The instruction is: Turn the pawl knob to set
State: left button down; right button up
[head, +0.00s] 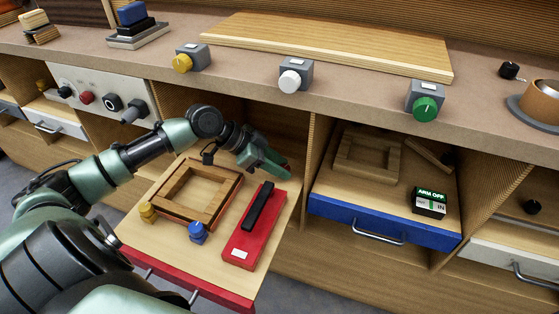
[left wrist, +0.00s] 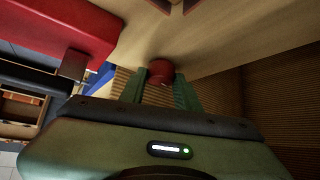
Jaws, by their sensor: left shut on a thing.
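A small round red knob (left wrist: 161,70) sits between the two green fingers of my left gripper (left wrist: 161,88) in the left wrist view. My left gripper (head: 274,165) is shut on it, at the back right of the pulled-out red drawer in the head view. The gripper and the shade under the counter mostly hide the knob there. No label on the knob can be read, so I cannot tell its setting. My right gripper is not in view.
A blue-fronted drawer (head: 340,217) carries an "ARM OFF" box (head: 429,203). The counter (head: 345,86) overhangs my gripper.

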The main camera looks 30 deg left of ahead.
pick_arm(q)
jog(key=shift+r, duration=0.1)
jog(key=shift+w+m+g+h+p, duration=0.1)
jog(key=shift+m+g+h+p, duration=0.25)
jog(key=shift+m+g, duration=0.25)
jog(key=shift+w+m+g+h, duration=0.1)
jog(key=shift+m+g+h, duration=0.2)
jog(key=shift+m, duration=0.5)
jog(key=m+g, duration=0.2)
jog(key=shift+w+m+h, duration=0.15)
jog(key=shift+m+h, duration=0.2)
jog(key=shift+m, duration=0.05)
jog(key=shift+w+a+m+g+b, duration=0.15)
jog(key=shift+m+g+b, duration=0.35)
jog(key=shift+m+g, duration=0.6)
jog(key=shift+m, duration=0.5)
jog(key=shift+m+g+b, duration=0.6)
jog(key=shift+m+g, duration=0.4)
jog(key=shift+m, duration=0.1)
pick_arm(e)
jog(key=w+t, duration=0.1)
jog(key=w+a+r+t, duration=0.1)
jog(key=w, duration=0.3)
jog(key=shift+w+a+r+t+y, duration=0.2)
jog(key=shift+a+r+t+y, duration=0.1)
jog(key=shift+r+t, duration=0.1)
